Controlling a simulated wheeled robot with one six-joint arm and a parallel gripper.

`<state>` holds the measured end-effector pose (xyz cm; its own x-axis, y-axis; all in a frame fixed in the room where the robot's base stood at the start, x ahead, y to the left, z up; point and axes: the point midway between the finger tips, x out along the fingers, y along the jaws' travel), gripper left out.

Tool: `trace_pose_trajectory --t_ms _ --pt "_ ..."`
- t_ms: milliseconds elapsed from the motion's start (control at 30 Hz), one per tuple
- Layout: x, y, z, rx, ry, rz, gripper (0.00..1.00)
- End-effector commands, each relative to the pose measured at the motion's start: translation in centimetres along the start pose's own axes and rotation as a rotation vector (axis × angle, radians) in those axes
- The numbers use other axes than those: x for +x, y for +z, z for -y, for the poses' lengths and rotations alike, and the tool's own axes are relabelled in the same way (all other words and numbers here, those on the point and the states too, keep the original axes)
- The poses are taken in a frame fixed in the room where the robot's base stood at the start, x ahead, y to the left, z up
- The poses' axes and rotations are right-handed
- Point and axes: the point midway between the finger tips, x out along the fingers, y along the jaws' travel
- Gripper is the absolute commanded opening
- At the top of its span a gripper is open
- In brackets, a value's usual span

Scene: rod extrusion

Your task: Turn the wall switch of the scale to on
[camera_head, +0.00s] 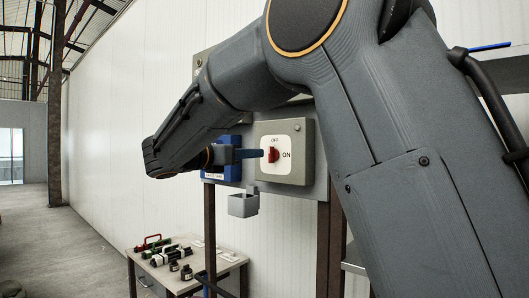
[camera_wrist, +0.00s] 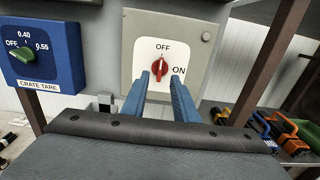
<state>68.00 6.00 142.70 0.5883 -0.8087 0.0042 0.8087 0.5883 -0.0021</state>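The wall switch is a light grey box (camera_wrist: 194,28) with a white plate marked OFF at the top and ON at the right. Its red knob (camera_wrist: 160,68) stands about upright, in line with OFF. In the head view the red knob (camera_head: 272,155) is partly behind my fingers. My gripper (camera_wrist: 160,84) is open, its two blue fingers pointing at the switch, one to each side of the knob in the picture. A gap shows between fingers and knob; whether the tips reach knob depth I cannot tell. In the head view my gripper (camera_head: 259,154) is close in front of the switch.
A blue CRATE TARE box (camera_wrist: 50,70) with a green knob (camera_wrist: 25,52) is mounted left of the switch. A small grey holder (camera_head: 243,206) hangs below. A table (camera_head: 216,265) with tools stands lower down. Orange-handled items (camera_wrist: 285,130) lie at the lower right.

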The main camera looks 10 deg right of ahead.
Motion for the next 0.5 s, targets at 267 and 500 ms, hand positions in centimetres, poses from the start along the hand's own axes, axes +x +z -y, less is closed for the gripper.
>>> trace_pose_trajectory --t_ms 267,500 --pt "4.4 0.0 0.2 0.001 -0.003 -0.003 0.27" --pt "6.6 -0.1 0.2 0.001 -0.002 -0.003 0.27"
